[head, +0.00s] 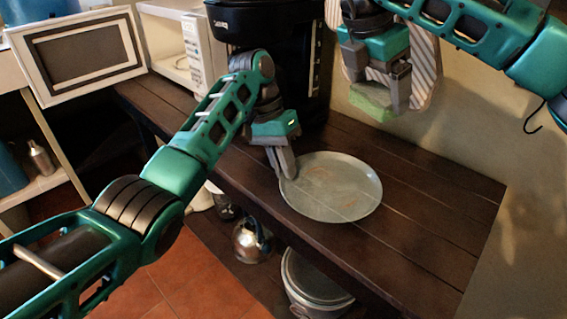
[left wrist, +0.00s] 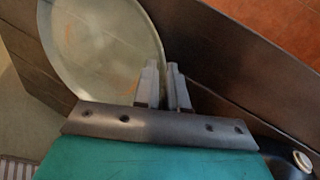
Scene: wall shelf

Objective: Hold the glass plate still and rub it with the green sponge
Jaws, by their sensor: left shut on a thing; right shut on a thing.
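The round glass plate (head: 335,190) lies on the dark wooden shelf, with faint orange-brown smears on its face. My left gripper (head: 287,172) is shut on the plate's left rim. In the left wrist view the plate (left wrist: 105,50) shows with its rim between the fingers of my left gripper (left wrist: 166,88). My right gripper (head: 385,98) is shut on the green sponge (head: 371,103) and holds it in the air, above and behind the plate, apart from it.
The dark wooden shelf (head: 440,215) is clear to the right of the plate. A black coffee machine (head: 300,60) and a white microwave (head: 190,50) stand at the back. A striped board (head: 425,75) hangs on the wall behind my right gripper. A kettle (head: 250,242) and a pot (head: 310,285) are below.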

